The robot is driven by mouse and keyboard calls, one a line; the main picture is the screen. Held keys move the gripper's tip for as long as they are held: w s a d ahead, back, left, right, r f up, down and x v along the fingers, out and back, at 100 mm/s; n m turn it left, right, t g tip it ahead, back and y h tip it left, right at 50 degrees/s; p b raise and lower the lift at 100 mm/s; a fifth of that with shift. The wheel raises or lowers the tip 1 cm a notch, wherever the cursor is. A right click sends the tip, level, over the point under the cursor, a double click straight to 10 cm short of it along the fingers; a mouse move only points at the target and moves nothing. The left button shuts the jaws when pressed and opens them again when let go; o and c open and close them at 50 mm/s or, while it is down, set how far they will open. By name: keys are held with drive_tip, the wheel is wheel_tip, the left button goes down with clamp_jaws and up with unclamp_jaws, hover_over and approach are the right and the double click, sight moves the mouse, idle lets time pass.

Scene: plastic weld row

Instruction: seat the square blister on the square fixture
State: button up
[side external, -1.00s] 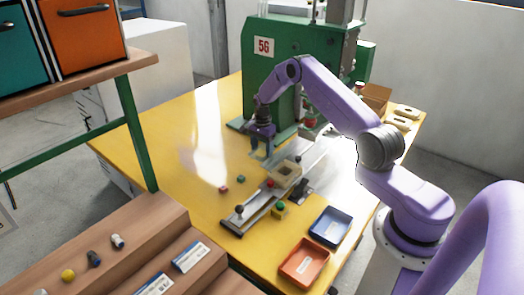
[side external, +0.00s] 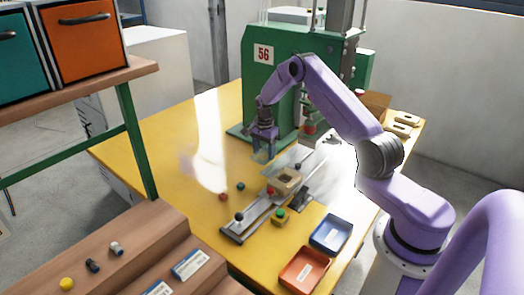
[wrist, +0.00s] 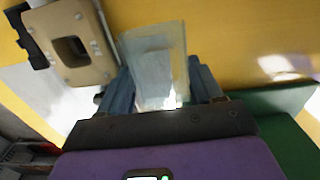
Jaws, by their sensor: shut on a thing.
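My gripper (wrist: 158,100) is shut on a clear, pale square blister (wrist: 158,60), which stands out beyond the fingers in the wrist view. In the side view my gripper (side external: 264,156) is in front of the green press, above the yellow table. The blister is hard to make out there. The tan square fixture (side external: 287,179) sits on the metal slide, to the right of and nearer the camera than my gripper. In the wrist view the fixture (wrist: 90,66) shows a dark square opening at upper left. The blister is apart from it, and the opening is empty.
The green press (side external: 285,80) stands behind my gripper. The slide (side external: 240,228) has a dark knob at its near end. A blue tray (side external: 330,232) and an orange tray (side external: 304,270) lie at the front right. Small red and green pieces lie left of the slide.

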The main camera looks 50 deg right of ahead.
drive_tip(key=s+a, duration=0.2)
drive_tip(key=s, duration=0.9)
drive_tip(key=shift+s+a, duration=0.3)
drive_tip(key=shift+s, duration=0.1)
drive_tip(key=shift+f, duration=1.35)
idle(1.7)
drive_tip(key=o, duration=0.9)
drive_tip(key=c, duration=0.4)
wheel_tip(320, 180, up, 7)
idle(0.6)
